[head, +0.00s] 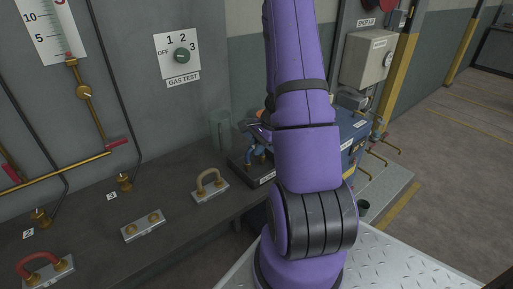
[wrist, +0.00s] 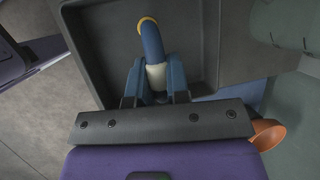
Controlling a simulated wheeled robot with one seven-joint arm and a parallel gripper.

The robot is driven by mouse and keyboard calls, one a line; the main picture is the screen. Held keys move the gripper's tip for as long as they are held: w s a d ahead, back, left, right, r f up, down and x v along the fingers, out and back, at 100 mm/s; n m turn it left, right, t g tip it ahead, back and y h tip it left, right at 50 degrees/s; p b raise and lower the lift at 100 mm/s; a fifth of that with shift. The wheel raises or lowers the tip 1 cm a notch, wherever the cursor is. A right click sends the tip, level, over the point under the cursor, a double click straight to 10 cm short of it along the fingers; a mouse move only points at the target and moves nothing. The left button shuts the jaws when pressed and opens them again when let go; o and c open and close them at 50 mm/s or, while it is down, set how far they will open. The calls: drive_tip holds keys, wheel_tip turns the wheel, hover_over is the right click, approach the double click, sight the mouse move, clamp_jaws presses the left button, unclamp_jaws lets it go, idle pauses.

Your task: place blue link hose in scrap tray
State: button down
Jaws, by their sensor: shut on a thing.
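The blue link hose (wrist: 153,42) is a short curved blue tube with a brass end and a cream section. My gripper (wrist: 154,84) is shut on it in the wrist view, one finger on each side. The hose lies over the inside of a dark, walled scrap tray (wrist: 212,45); I cannot tell whether it touches the floor. In the head view the blue hose (head: 257,158) shows small at the dark tray (head: 238,170), left of my purple arm. My arm hides part of that area.
A red hose (head: 44,268), a bare two-port mount (head: 142,225) and a tan hose (head: 210,181) line the bench. A clear cylinder (head: 221,130) stands behind the tray. A blue box (head: 352,135) is at its right. An orange cup-shaped thing (wrist: 268,133) is beside my gripper.

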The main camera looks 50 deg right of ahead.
drive_tip(key=shift+f, duration=0.1)
drive_tip(key=c, duration=1.1)
unclamp_jaws()
drive_tip(key=v, duration=1.2)
drive_tip(key=w+a+r+n+h, duration=0.1)
drive_tip(key=w+a+r+n, duration=0.1)
drive_tip(key=a+r+n, duration=1.15)
drive_tip(key=s+a+r+n+t+h, duration=0.1)
drive_tip(key=s+a+r+n, duration=0.2)
drive_tip(key=a, duration=0.6)
drive_tip(key=s+a+r+n+t+h, duration=0.1)
drive_tip(key=s+a+r+n, duration=0.2)
drive_tip(key=s+a+r, duration=0.5)
drive_tip(key=shift+s+a+r+n+h, duration=0.2)
drive_tip(key=shift+s+a+n+h, duration=0.25)
drive_tip(key=shift+a, duration=0.4)
